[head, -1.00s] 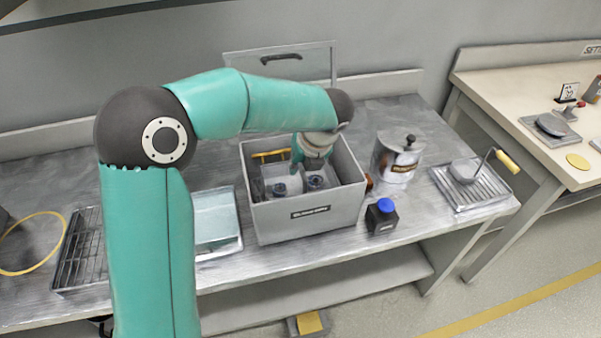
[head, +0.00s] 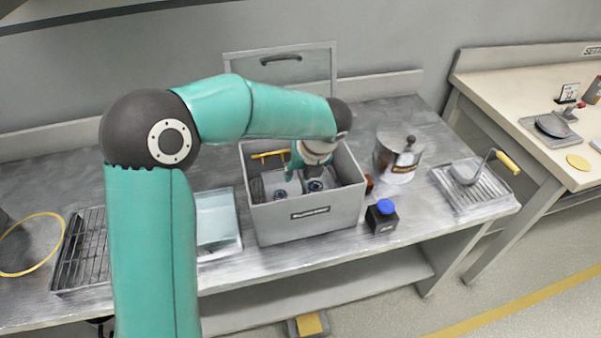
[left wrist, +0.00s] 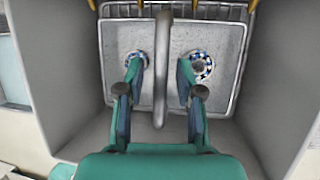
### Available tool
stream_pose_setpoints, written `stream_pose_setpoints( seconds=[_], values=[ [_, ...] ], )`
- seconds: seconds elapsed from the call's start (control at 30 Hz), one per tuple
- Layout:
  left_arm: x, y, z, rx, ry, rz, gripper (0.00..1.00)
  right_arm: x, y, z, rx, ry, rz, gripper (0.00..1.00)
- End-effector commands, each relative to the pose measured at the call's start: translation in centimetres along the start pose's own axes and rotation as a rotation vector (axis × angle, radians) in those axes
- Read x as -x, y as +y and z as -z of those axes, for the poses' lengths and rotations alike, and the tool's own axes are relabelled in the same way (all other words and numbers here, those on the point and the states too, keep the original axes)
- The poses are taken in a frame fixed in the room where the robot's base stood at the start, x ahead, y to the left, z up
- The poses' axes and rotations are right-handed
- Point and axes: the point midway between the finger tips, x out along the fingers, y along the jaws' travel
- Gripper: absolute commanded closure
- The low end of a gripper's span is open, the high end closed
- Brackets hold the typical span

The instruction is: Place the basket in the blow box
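The blow box (head: 330,215) is an open-topped grey box with a dark label on the bench, its lid (head: 282,72) raised behind it. The basket (left wrist: 236,60) is a wire-rimmed grey tray inside the box, with a grey bar handle (left wrist: 162,60) and two blue-and-white ringed pieces (left wrist: 201,66); it also shows partly in the head view (head: 297,187). My left gripper (left wrist: 158,78) reaches down into the box. Its fingers are apart on either side of the handle, with visible gaps. The arm hides part of the basket in the head view. My right gripper is not in view.
Left of the box are a pale tray (head: 218,222) and a wire rack (head: 80,250). The box walls stand close around the gripper.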

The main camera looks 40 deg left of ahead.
Motion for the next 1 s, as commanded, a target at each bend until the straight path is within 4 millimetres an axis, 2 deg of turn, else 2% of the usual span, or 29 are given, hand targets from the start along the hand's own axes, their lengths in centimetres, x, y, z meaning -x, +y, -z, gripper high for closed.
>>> stream_pose_setpoints(
  seconds=[0.17,0.4,0.6,0.77,1.0],
  values=[
    [2.2,-0.1,-0.1,0.001,-0.003,0.003,0.64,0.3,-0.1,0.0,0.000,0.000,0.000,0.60],
    [7.1,-0.1,-0.1,-0.001,-0.003,0.005,0.64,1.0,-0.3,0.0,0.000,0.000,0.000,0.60],
    [10.4,-0.1,-0.1,0.000,-0.002,0.003,0.64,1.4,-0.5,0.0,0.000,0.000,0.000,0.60],
    [11.6,0.0,0.0,-0.001,-0.001,0.001,0.64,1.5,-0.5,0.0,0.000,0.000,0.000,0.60],
    [11.8,0.0,0.0,-0.001,0.000,0.001,0.64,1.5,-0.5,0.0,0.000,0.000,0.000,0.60]
  ],
)
